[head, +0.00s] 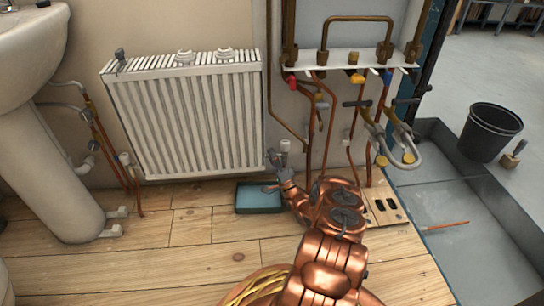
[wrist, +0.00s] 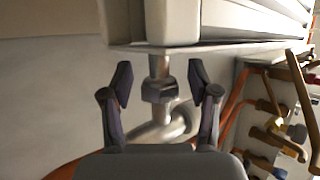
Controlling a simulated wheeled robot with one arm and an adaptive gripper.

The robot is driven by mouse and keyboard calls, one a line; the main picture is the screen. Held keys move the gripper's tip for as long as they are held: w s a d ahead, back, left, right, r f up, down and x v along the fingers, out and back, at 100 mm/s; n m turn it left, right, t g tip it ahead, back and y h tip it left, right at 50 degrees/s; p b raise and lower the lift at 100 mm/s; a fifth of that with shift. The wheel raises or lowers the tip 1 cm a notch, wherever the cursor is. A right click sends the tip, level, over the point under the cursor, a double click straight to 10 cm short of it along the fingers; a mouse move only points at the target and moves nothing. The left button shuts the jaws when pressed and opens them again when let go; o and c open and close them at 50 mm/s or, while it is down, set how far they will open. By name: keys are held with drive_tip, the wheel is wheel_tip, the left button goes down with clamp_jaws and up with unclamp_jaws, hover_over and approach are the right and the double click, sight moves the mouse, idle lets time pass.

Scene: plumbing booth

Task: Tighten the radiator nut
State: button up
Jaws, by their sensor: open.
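The white radiator (head: 190,120) hangs on the wall in the head view. Its lower edge (wrist: 170,22) shows at the top of the wrist view. A metal hex nut (wrist: 159,92) sits on a short vertical pipe under that edge, with a curved shiny fitting (wrist: 172,124) below it. My gripper (wrist: 160,72) is open, with one dark finger on each side of the nut and a visible gap on both sides. In the head view my gripper (head: 271,172) is by the radiator's lower right corner, and the nut cannot be made out there.
A teal tray (head: 258,198) lies on the wooden floor below the radiator. Copper pipes with coloured valves (head: 345,80) stand to the right. A white basin (head: 30,45) is at the left. A black bucket (head: 488,132) stands at the far right.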

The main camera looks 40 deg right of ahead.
drive_tip(key=s+a+f, duration=0.1)
drive_tip(key=s, duration=0.7)
drive_tip(key=s+a+f, duration=0.1)
drive_tip(key=s, duration=0.7)
drive_tip(key=shift+a+f, duration=0.4)
idle(0.6)
